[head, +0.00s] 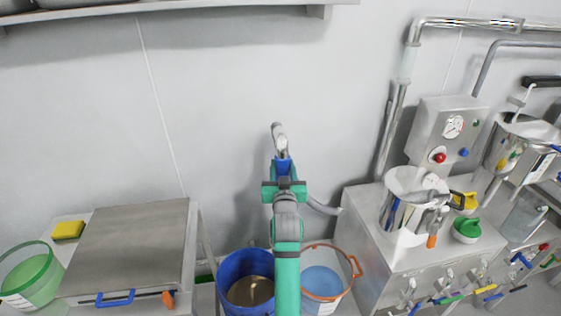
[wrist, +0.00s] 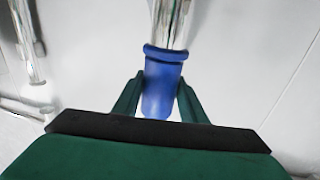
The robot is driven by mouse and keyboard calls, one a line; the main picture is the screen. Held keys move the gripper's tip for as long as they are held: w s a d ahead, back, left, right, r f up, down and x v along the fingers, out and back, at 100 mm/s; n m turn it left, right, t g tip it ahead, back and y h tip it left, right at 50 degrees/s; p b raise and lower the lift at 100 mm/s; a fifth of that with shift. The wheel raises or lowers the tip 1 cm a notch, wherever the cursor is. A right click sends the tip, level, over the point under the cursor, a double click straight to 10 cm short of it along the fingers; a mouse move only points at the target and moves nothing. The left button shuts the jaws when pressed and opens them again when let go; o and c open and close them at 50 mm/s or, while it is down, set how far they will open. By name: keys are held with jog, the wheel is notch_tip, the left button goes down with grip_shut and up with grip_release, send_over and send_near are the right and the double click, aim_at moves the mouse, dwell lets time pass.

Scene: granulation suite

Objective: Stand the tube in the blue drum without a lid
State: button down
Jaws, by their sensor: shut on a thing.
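My gripper (wrist: 161,98) is shut on the blue sleeve of the tube (wrist: 165,55). The tube is shiny metal above the blue part, and in the head view the tube (head: 280,140) points up in front of the wall with a bent top end. The blue drum (head: 232,272) without a lid stands on the floor below, left of my arm. It is open at the top, with a brownish content inside. My gripper is well above and beyond it in the picture, and the drum's right side is partly hidden by my arm.
A machine cabinet (head: 380,250) stands at right.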

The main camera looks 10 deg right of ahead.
jog(key=shift+s+a, duration=6.5)
jog(key=shift+a, duration=1.1)
notch_tip(320, 180, down, 29)
jog(key=shift+w, duration=0.1)
jog(key=c, duration=1.1)
grip_release()
jog(key=shift+d, duration=0.1)
jog(key=shift+o, duration=0.4)
jog(key=shift+f, duration=0.15)
